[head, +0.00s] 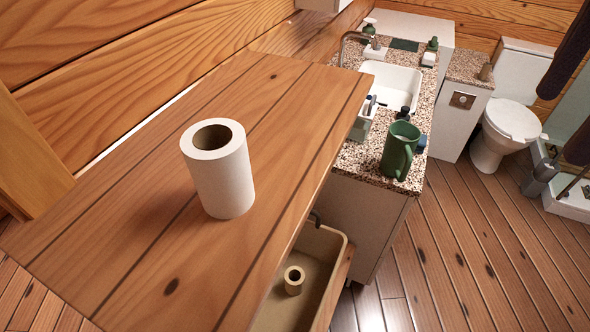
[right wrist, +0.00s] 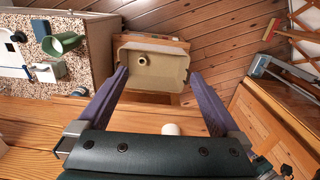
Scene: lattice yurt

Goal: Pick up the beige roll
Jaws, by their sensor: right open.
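The beige roll (head: 294,281) is small and stands upright in a beige bin (head: 338,246) below the wooden shelf's edge. In the right wrist view the beige roll (right wrist: 143,59) shows inside the bin (right wrist: 172,72), in the gap between my fingers. My right gripper (head: 562,125) shows as two dark fingers at the right edge of the head view. It is open, and in the right wrist view its purple fingers (right wrist: 158,72) are spread with nothing between them. It is well apart from the roll. My left gripper is not in view.
A larger white roll (head: 220,172) stands on the wooden shelf (head: 120,235) beside the bin; its top shows in the right wrist view (right wrist: 171,129). A speckled counter (head: 365,160) with a green mug (head: 400,149) and a sink (head: 390,85) stands beyond. Plank floor lies open at right.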

